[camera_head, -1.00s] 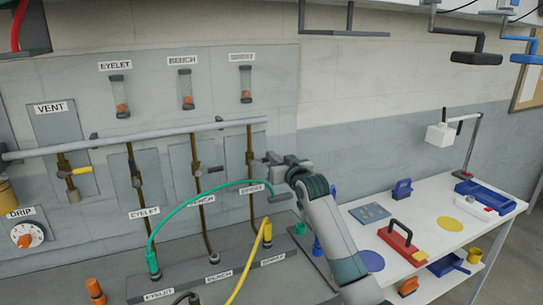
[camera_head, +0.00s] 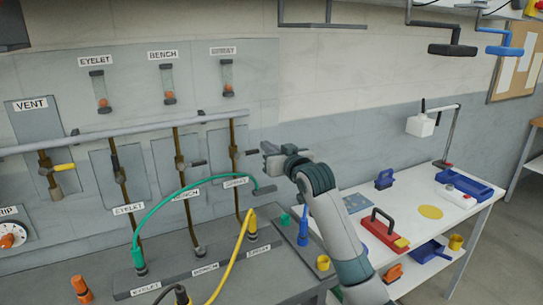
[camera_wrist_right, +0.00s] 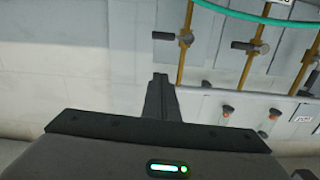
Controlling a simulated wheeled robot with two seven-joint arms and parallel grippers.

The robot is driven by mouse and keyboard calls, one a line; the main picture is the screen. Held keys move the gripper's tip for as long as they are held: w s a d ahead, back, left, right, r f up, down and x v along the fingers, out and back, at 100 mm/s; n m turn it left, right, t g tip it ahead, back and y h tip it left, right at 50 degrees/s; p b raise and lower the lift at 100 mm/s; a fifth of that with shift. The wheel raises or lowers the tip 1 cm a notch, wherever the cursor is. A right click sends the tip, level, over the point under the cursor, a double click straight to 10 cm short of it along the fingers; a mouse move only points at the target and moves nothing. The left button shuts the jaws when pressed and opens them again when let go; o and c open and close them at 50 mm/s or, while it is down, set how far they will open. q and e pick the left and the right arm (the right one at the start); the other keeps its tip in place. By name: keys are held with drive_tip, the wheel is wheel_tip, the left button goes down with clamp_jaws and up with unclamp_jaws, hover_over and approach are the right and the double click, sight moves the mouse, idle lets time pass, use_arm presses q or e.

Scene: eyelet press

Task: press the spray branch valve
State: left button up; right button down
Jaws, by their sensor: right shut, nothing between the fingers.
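The spray branch valve (camera_head: 234,152) is on the rightmost brass pipe, its dark lever (camera_head: 251,152) pointing sideways to the right. It also shows in the right wrist view (camera_wrist_right: 186,38), where the picture is upside down. My right gripper (camera_head: 266,149) is shut and empty, just right of the lever's end. In the right wrist view its fingers (camera_wrist_right: 160,82) show a gap to the lever; the exact depth is hard to tell. The spray flow tube (camera_head: 227,78) above has an orange float low in it. My left gripper is not in view.
The bench valve (camera_head: 180,163) stands left of the spray one. A green hose (camera_head: 165,200) arches across the pipes and a yellow hose (camera_head: 238,245) rises below. A white table (camera_head: 462,208) with tools stands at the right. The wall right of the panel is clear.

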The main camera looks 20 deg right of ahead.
drive_tip(key=shift+s, duration=1.05)
